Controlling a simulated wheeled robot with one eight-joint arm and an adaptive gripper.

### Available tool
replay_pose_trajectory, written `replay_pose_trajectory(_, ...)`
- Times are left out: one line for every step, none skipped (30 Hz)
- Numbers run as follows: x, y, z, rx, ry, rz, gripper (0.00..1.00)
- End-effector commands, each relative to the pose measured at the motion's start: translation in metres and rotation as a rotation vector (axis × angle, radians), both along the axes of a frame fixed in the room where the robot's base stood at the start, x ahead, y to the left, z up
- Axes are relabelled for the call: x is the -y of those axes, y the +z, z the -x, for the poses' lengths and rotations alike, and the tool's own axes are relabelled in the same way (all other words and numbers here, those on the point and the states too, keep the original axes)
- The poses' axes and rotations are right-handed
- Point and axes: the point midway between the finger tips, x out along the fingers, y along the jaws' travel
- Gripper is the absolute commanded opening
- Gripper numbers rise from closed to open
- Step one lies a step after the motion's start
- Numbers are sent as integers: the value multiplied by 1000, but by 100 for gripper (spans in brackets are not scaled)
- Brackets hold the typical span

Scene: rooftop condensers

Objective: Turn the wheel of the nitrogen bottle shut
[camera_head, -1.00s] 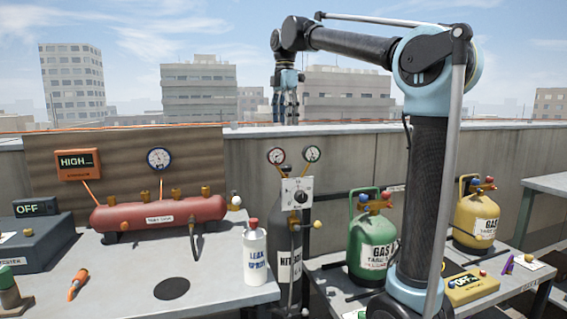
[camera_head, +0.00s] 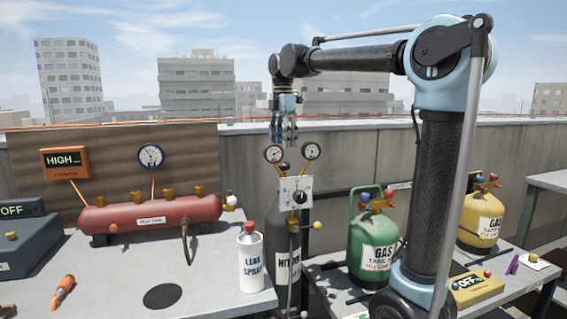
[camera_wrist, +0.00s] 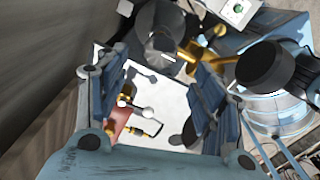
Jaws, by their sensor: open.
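The nitrogen bottle (camera_head: 282,247) is a dark upright cylinder with a white label, standing behind the bench edge in the head view. A grey panel with a black knob (camera_head: 300,197) hangs in front of its upper part. Two round gauges (camera_head: 274,153) (camera_head: 312,151) sit above the panel. I cannot clearly make out the bottle's wheel; a small dark part shows at the top, between the gauges. My gripper (camera_head: 284,140) points down, open and empty, just above the gauges. In the wrist view, its fingers are spread wide, with dark round parts and brass fittings beyond them.
A white leak spray bottle (camera_head: 250,262) stands at the bench's right edge, near the nitrogen bottle. A red tank (camera_head: 150,218) with brass valves lies on the bench. A green gas bottle (camera_head: 372,243) and a yellow one (camera_head: 480,220) stand to the right.

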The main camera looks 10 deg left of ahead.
Motion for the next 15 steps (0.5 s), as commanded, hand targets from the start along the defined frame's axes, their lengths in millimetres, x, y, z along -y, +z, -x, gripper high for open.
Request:
replay_pose_trajectory(0, -9, 0, 0, 0, 0, 62)
replay_pose_trajectory(0, -14, 0, 0, 0, 0, 62)
replay_pose_trajectory(0, -21, 0, 0, 0, 0, 62)
replay_pose_trajectory(0, -26, 0, 0, 0, 0, 62)
replay_pose_trajectory(0, -31, 0, 0, 0, 0, 62)
replay_pose_trajectory(0, -38, 0, 0, 0, 0, 62)
replay_pose_trajectory(0, -42, 0, 0, 0, 0, 62)
replay_pose_trajectory(0, -46, 0, 0, 0, 0, 62)
replay_pose_trajectory(0, -52, 0, 0, 0, 0, 62)
replay_pose_trajectory(0, -56, 0, 0, 0, 0, 62)
replay_pose_trajectory(0, -59, 0, 0, 0, 0, 62)
replay_pose_trajectory(0, -63, 0, 0, 0, 0, 62)
replay_pose_trajectory(0, -66, 0, 0, 0, 0, 62)
replay_pose_trajectory(0, -68, 0, 0, 0, 0, 62)
replay_pose_trajectory(0, -71, 0, 0, 0, 0, 62)
